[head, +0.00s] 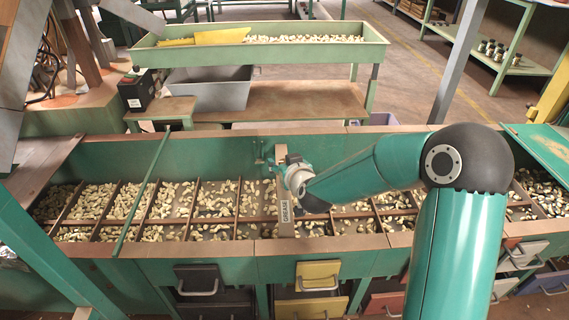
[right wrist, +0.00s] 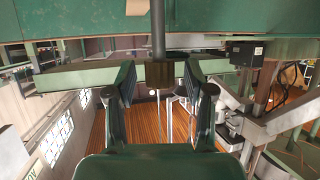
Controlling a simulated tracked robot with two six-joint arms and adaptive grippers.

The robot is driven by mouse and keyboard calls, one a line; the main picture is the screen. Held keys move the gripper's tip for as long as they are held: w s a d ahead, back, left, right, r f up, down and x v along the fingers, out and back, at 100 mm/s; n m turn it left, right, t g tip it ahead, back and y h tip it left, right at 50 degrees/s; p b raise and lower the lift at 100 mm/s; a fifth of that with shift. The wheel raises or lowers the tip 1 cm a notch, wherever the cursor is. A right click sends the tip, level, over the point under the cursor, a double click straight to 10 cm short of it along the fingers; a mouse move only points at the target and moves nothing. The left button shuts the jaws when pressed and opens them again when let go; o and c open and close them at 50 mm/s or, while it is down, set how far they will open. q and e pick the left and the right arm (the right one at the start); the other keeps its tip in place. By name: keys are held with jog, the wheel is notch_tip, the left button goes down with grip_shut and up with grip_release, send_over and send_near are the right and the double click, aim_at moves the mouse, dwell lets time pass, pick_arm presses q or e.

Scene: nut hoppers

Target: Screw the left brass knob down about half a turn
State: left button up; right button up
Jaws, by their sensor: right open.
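My right gripper (head: 291,170) reaches in from the right over the long green hopper, beside an upright board marked "GREASE" (head: 285,210). In the right wrist view the right gripper (right wrist: 159,78) is open, with one dark finger on each side. Between the fingertips is a dark brown block (right wrist: 160,73) at the end of a vertical rod (right wrist: 158,30). It may be the left brass knob, but its colour is too dark to be sure. I cannot tell whether either finger touches it. No brass knob shows clearly in the head view. My left gripper is not in view.
The long green hopper (head: 210,253) is divided into compartments of nuts. A raised green tray (head: 180,58) of nuts stands behind it. Drawers, one yellow (head: 318,276), hang along the front. A green bar (head: 140,195) crosses the hopper at left.

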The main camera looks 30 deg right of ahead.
grip_shut()
dwell(0.3)
